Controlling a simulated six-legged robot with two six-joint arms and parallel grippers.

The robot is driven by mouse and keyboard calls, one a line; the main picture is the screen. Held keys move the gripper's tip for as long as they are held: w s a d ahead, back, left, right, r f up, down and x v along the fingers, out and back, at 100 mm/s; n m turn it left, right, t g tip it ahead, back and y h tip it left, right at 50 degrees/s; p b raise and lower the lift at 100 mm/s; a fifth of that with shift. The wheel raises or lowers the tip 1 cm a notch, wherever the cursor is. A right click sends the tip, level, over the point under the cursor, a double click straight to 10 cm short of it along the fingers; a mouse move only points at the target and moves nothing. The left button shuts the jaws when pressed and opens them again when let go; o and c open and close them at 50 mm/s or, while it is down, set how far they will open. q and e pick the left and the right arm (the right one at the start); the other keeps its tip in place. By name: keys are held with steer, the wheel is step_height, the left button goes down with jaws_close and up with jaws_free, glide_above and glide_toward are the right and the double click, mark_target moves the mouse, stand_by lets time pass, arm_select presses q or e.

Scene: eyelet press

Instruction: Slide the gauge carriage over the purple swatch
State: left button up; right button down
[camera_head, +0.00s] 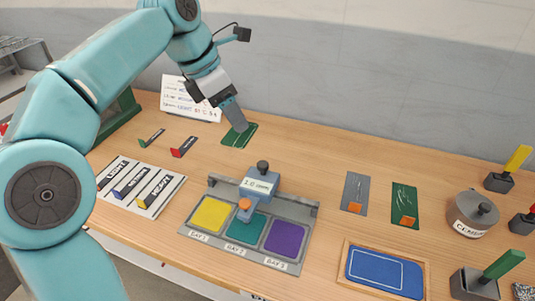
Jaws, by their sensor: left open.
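The gauge carriage (262,186) is a blue block labelled "1.0 mm" with a dark knob on top and an orange tip (244,204) in front. It sits on the rail of a grey tray (195,237), with its tip over the back of the teal swatch (244,229), the middle one. The purple swatch (285,238) lies uncovered in the right bay. The yellow swatch (210,214) is in the left bay. My left gripper (236,120) is open, pointing down by a green mat (245,139) behind the tray, apart from the carriage. My right gripper is out of view.
A white rack of labelled bars (150,206) lies left of the tray. Grey and green cards with orange tabs (355,190) lie right of it. A blue framed pad (385,270), a lidded grey pot (470,214) and handled blocks stand further right. Bare wood lies between the tray and green mat.

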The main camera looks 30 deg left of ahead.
mark_target(262, 164)
arm_select(q)
steer(key=b+x, duration=0.1)
steer(key=x, duration=0.4)
steer(key=b+x, duration=0.1)
steer(key=x, duration=0.4)
steer(key=b+x, duration=0.1)
steer(key=x, duration=0.4)
steer(key=shift+s, duration=0.3)
steer(key=shift+w+f, duration=0.1)
steer(key=shift+f, duration=0.3)
jaws_close()
